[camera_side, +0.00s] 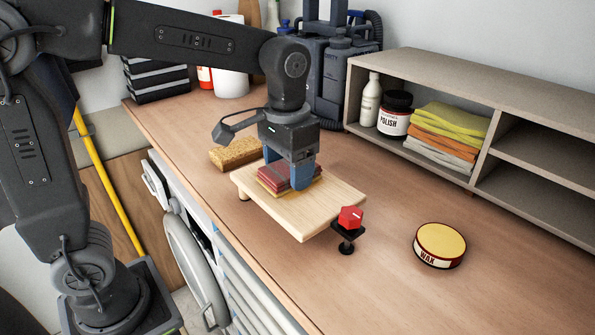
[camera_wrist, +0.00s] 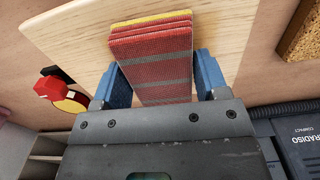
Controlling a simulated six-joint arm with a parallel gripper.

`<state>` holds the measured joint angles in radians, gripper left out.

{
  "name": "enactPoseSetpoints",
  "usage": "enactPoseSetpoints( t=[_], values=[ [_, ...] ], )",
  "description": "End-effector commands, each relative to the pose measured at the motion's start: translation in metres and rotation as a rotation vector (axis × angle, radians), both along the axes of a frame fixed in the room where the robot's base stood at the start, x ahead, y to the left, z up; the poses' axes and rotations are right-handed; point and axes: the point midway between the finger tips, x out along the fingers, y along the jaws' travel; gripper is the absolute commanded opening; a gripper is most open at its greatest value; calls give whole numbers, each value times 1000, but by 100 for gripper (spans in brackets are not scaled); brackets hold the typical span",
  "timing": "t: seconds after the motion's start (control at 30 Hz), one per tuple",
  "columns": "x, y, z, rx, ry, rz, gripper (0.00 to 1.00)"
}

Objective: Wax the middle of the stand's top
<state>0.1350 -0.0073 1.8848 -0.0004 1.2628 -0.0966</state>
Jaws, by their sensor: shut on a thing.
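A low pale wooden stand (camera_side: 325,205) is on the workbench; its top also fills much of the wrist view (camera_wrist: 75,35). My gripper (camera_side: 288,172), with blue fingers, is shut on a folded red cloth (camera_side: 270,183) with grey stripes and a yellow layer. The cloth is over the far-left part of the stand's top and seems to lie on it; I cannot tell how firmly it touches. In the wrist view the cloth (camera_wrist: 152,62) is between both fingers. A round wax tin (camera_side: 441,245) with a yellow top and a WAX label sits right of the stand.
A red knob-like piece (camera_side: 350,217) on a black clamp is at the stand's right corner. A brown sponge (camera_side: 234,153) lies behind the stand. A shelf (camera_side: 440,75) holds a polish jar (camera_side: 396,112) and folded cloths (camera_side: 445,130). The bench's front right is clear.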

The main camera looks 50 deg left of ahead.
Motion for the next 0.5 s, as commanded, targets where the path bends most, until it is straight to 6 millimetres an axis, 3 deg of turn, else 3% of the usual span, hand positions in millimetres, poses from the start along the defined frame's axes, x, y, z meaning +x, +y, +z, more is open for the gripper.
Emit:
enactPoseSetpoints(
  t=[0.5],
  values=[
    [-1, 48, 0, 1, 1, 2, 45]
  ],
)
